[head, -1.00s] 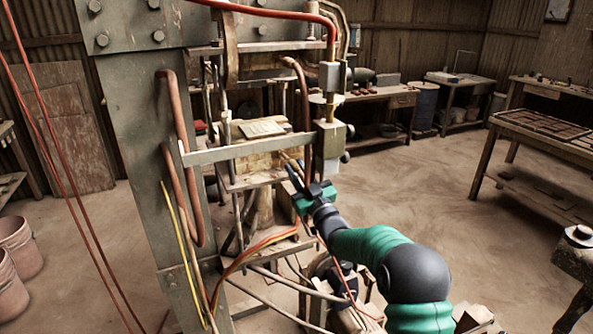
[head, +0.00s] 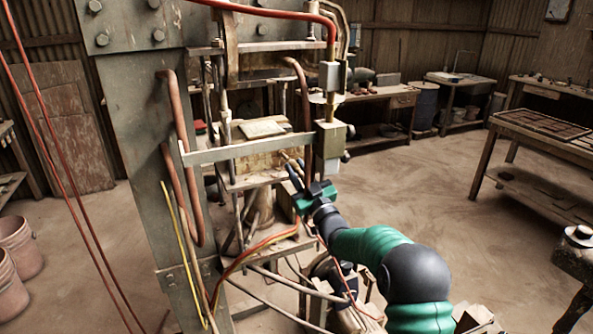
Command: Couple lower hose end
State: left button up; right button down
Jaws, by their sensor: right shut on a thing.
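My right gripper (head: 296,174) is at the right side of the press, just below and left of the grey valve block (head: 328,143). A reddish-brown hose (head: 304,92) curves down from above behind that spot. The fingers partly hide the hose end. My left gripper is not in view.
The press's thick steel column (head: 150,150) stands at left, with a flat bar (head: 240,149) crossing in front of the bed. A pale tile (head: 262,129) lies on the bed. Orange and yellow hoses (head: 255,248) hang below. Open floor (head: 440,190) lies to the right.

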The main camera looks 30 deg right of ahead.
aim_at(292, 164)
dwell(0.3)
jog(key=w, duration=0.3)
jog(key=shift+w+d+b, duration=0.15)
jog(key=shift+b, duration=0.15)
jog(key=shift+r, duration=0.15)
jog(key=c, duration=1.4)
grip_release()
jog(key=shift+c, duration=0.2)
jog(key=shift+o, duration=1.2)
jog(key=shift+w, duration=0.1)
jog(key=shift+s, duration=0.2)
jog(key=b+v, duration=0.1)
jog(key=v, duration=1.5)
jog(key=shift+s+f, duration=0.25)
jog(key=shift+f, duration=0.15)
